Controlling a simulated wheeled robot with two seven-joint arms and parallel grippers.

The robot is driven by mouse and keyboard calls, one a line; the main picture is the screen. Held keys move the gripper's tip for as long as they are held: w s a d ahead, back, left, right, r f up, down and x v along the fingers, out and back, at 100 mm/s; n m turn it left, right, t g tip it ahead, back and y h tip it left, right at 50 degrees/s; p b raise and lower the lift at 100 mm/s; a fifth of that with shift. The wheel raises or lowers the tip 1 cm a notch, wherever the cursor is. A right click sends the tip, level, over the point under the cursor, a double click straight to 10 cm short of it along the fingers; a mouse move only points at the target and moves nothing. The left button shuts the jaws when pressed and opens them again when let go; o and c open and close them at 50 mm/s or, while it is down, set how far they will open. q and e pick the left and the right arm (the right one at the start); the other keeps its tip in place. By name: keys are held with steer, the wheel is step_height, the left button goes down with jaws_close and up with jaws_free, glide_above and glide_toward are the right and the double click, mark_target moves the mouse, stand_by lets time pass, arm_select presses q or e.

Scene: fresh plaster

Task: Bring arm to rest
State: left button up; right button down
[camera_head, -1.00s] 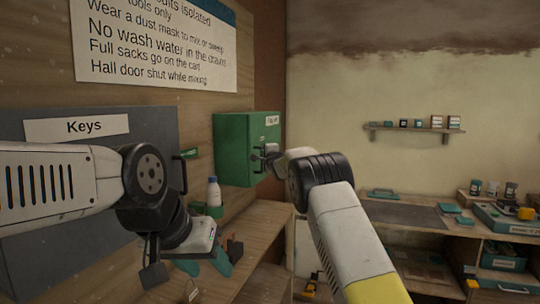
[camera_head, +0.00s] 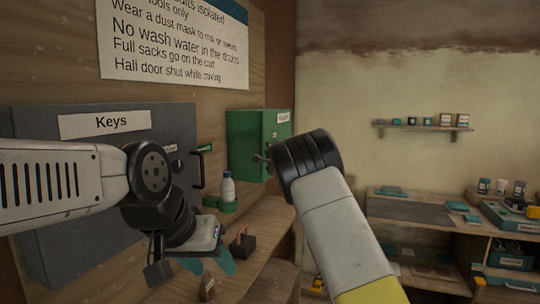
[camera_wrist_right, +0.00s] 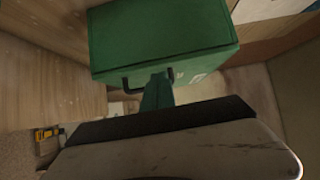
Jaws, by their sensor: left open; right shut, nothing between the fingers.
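My left gripper (camera_head: 207,264) hangs at the lower left in the head view, its two teal fingers apart and empty, above the wooden bench. My right arm (camera_head: 345,235) reaches up from the lower right. Its black wrist joint (camera_head: 305,165) stands in front of the green cabinet's right side, and its gripper is hidden behind the joint in the head view. In the right wrist view my right gripper (camera_wrist_right: 157,88) has its teal fingers together, with nothing between them. They point at the green cabinet (camera_wrist_right: 165,35), close to its black handle (camera_wrist_right: 130,84); I cannot tell whether they touch.
A grey key cabinet (camera_head: 85,215) with a black handle is on the left wall. A workbench (camera_head: 410,211) with boxes is at the right. The floor between is partly hidden.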

steer(key=s+d+r+n+g+y, duration=0.2)
steer(key=s+d+r+n+g, duration=0.15)
steer(key=s+d, duration=0.55)
steer(key=s+d+r+n+g+y, duration=0.15)
steer(key=s+n+g, duration=0.3)
steer(key=s, duration=1.65)
steer(key=s+d+f+n+g+h, duration=0.1)
steer(key=s+d+f, duration=0.3)
steer(key=s, duration=0.5)
steer(key=s+d+f+n+g+h, duration=0.1)
steer(key=s+d+f+n+h, duration=0.2)
steer(key=s, duration=0.6)
steer(key=s+d+f+n+g+h, duration=0.1)
steer(key=s+d+f, duration=0.4)
steer(key=s, duration=0.5)
steer(key=shift+f+n+h, duration=0.75)
steer(key=shift+n+h, duration=0.15)
steer(key=shift+h, duration=0.05)
steer(key=shift+s+d, duration=0.1)
